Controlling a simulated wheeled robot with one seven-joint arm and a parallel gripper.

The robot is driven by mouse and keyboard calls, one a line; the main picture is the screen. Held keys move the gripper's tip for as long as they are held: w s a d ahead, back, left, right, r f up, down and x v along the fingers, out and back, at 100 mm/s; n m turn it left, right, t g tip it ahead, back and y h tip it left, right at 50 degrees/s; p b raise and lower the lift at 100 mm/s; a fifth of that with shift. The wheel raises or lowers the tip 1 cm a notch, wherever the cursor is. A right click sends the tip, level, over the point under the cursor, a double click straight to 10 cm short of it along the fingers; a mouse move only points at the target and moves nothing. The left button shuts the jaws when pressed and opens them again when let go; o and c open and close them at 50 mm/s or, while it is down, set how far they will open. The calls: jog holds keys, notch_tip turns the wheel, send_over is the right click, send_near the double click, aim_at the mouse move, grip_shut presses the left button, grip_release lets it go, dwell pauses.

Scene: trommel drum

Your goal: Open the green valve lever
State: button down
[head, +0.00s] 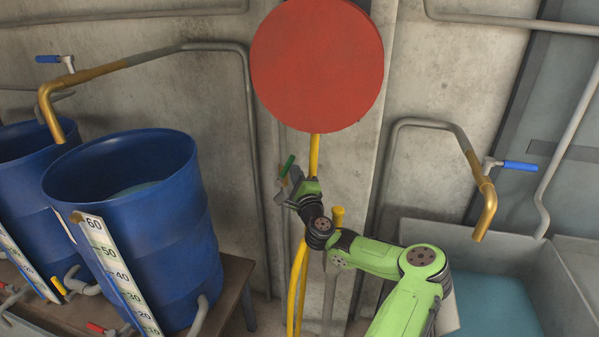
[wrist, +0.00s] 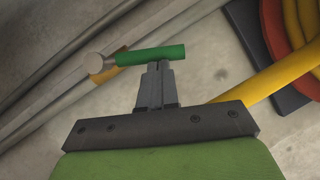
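The green valve lever (head: 287,166) is in front of the concrete wall, below the red disc. In the wrist view the green lever (wrist: 150,55) lies nearly level across the picture, with a grey metal knob at its left end. My gripper (head: 295,187) is just below the lever in the head view. In the wrist view my gripper's fingers (wrist: 162,66) are together, with their tips at the underside of the green handle. The handle runs across the tips, not visibly between them. I cannot tell whether they touch it.
The large red disc (head: 317,65) stands above my gripper, with a yellow pipe (head: 314,154) running down from it. Blue barrels (head: 165,215) stand at left. A blue-handled tap (head: 520,166) and a grey basin (head: 540,270) are at right.

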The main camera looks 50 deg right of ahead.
aim_at(286, 166)
jog(key=r+n+p, duration=0.1)
jog(key=p, duration=0.1)
jog(key=w+r+n+y+p, duration=0.1)
jog(key=p, duration=0.1)
jog(key=shift+w+a+g, duration=0.15)
jog(key=shift+a+g, duration=0.15)
jog(key=p, duration=0.1)
jog(key=n+p, duration=0.1)
jog(key=w+n+g+p, duration=0.1)
jog(key=shift+w+a+r+y, duration=0.1)
jog(key=shift+a+r+y, duration=0.15)
jog(key=shift+y, duration=0.15)
jog(key=shift+w+f+p, duration=0.1)
jog(key=shift+w+p, duration=0.1)
jog(key=shift+p, duration=0.45)
jog(key=shift+f+n, duration=0.15)
jog(key=shift+n, duration=0.15)
